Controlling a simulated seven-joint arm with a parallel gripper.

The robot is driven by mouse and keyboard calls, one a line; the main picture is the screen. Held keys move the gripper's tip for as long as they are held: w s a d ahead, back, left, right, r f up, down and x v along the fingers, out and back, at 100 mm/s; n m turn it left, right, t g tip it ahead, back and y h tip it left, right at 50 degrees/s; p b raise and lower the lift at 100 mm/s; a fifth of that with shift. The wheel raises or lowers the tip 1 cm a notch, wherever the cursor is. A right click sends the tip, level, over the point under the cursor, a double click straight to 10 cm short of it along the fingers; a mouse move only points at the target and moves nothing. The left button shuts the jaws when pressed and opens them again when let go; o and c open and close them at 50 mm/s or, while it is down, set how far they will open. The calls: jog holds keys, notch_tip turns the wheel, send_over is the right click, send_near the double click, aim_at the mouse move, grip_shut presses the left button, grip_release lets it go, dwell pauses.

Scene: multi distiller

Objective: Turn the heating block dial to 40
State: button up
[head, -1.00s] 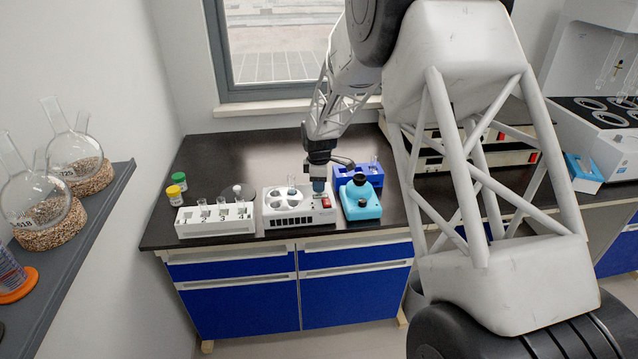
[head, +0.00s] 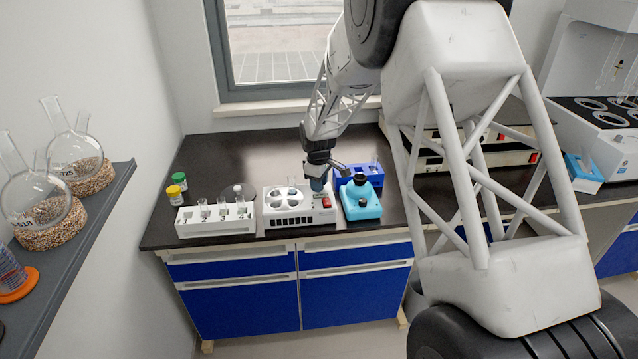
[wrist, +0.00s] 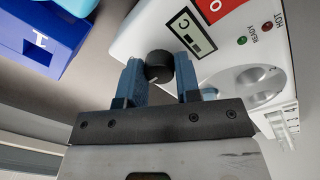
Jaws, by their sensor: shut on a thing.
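The white heating block (head: 272,217) stands near the front edge of the dark bench in the head view. In the wrist view the heating block (wrist: 135,42) shows a small display (wrist: 192,33) with a "C", but its number is not readable. Its round black dial (wrist: 158,72) carries a light pointer mark. My gripper (head: 317,186) is over the right part of the block and hides the dial in the head view. In the wrist view my gripper (wrist: 158,62) is shut on the dial, one blue finger on each side.
A white numbered tube rack (head: 213,229) stands left of the block. A turquoise device (head: 362,205) stands close on the right, with a blue rack (head: 345,181) behind it. A red switch (wrist: 215,8) is near the display. The bench behind the block is clear.

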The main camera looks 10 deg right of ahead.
jog(key=o, duration=0.6)
jog(key=shift+o, duration=0.2)
jog(key=shift+s+a+r, duration=0.1)
jog(key=shift+r, duration=1.85)
jog(key=shift+s+a+r, duration=0.1)
jog(key=shift+r, duration=1.85)
